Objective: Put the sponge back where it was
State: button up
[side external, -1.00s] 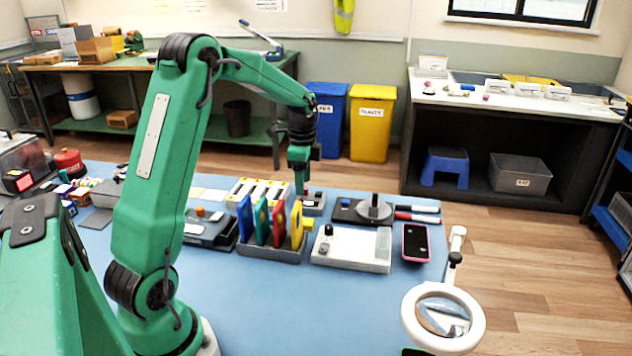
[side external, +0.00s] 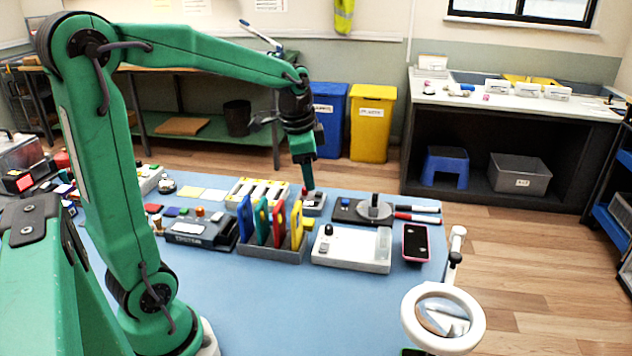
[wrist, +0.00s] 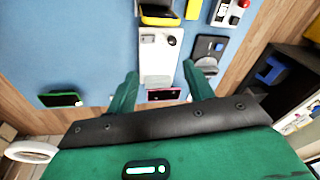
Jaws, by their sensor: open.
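A small yellow block that looks like the sponge (side external: 308,224) lies on the blue mat, just right of the rack of coloured cards. The wrist view shows a yellow block (wrist: 193,9) at the top, beside the rack. My gripper (side external: 309,187) points down at a tilt, behind the card rack, with its tips near the small grey box with the red button. In the wrist view my gripper (wrist: 161,77) has its two green fingers spread apart with nothing held between them.
The card rack (side external: 270,252), a white tester (side external: 350,262), a black device with a round disc (side external: 345,211) and a pink-edged phone (side external: 416,242) crowd the mat's right half. A magnifier (side external: 478,312) stands at front right. The mat's front middle is clear.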

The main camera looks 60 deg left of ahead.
jog(key=s+d+r+n+t, duration=0.2)
jog(key=s+d+n, duration=0.3)
jog(key=s+d, duration=0.5)
jog(key=s+t, duration=0.1)
jog(key=s, duration=0.3)
jog(key=shift+d+h, duration=0.4)
